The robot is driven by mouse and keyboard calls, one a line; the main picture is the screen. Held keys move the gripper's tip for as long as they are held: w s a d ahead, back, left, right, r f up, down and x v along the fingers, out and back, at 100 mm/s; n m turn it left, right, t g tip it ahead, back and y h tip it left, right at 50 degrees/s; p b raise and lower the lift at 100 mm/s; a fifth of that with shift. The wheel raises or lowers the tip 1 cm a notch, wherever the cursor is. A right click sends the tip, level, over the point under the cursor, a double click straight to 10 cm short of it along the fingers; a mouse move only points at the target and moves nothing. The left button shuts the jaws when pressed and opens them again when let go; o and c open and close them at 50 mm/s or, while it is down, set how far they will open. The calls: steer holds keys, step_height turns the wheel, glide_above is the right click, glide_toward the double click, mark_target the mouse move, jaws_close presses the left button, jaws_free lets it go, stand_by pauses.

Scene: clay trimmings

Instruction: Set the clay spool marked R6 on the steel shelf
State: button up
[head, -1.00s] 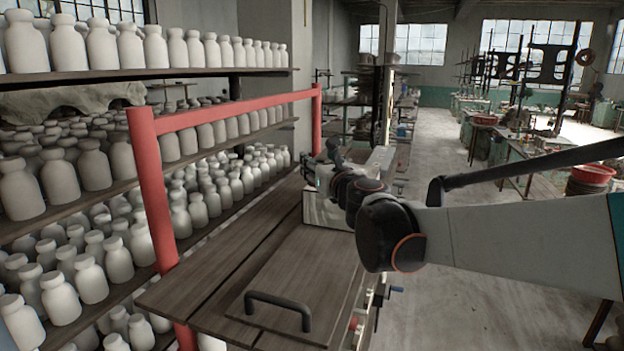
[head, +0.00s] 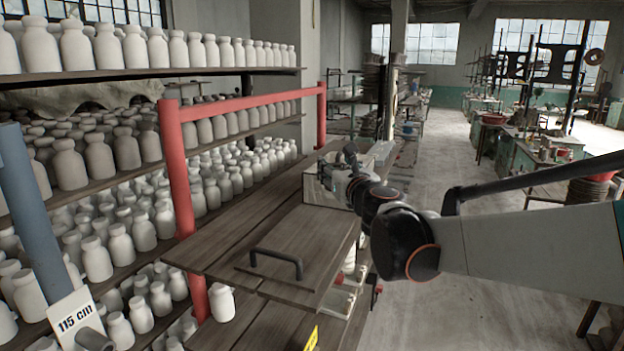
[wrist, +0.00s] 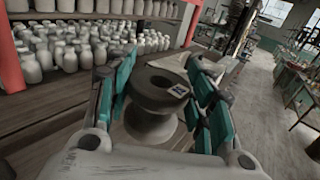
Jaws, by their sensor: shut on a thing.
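In the wrist view, my gripper (wrist: 166,95) has its teal pads on both sides of a grey clay spool (wrist: 150,118) and is shut on it. The spool has a wide round top with a dark hole and a small label (wrist: 179,91), too small for me to read surely. In the head view, my gripper (head: 332,174) is over the far end of the wooden bench, in front of a pale box. The spool cannot be made out there. I cannot tell which surface is the steel shelf.
A rack of white bottles (head: 95,260) with red posts (head: 180,170) lines the left. The wooden bench (head: 225,225) carries a board with a black handle (head: 276,260). A "115 cm" sign (head: 75,318) is at lower left. The aisle floor (head: 440,160) on the right is clear.

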steer(key=s+d+f+m+h, duration=0.1)
steer(key=d+f+h, duration=0.1)
steer(key=d+f, duration=0.7)
steer(key=s+d+f+m+h, duration=0.15)
steer(key=d+f, duration=0.35)
steer(key=f, duration=0.8)
step_height(320, 180, down, 12)
steer(key=b, duration=1.2)
steer(key=shift+w+r+t+h, duration=0.2)
steer(key=shift+t+h, duration=0.1)
steer(key=shift+h, duration=0.15)
steer(key=shift+f, duration=0.1)
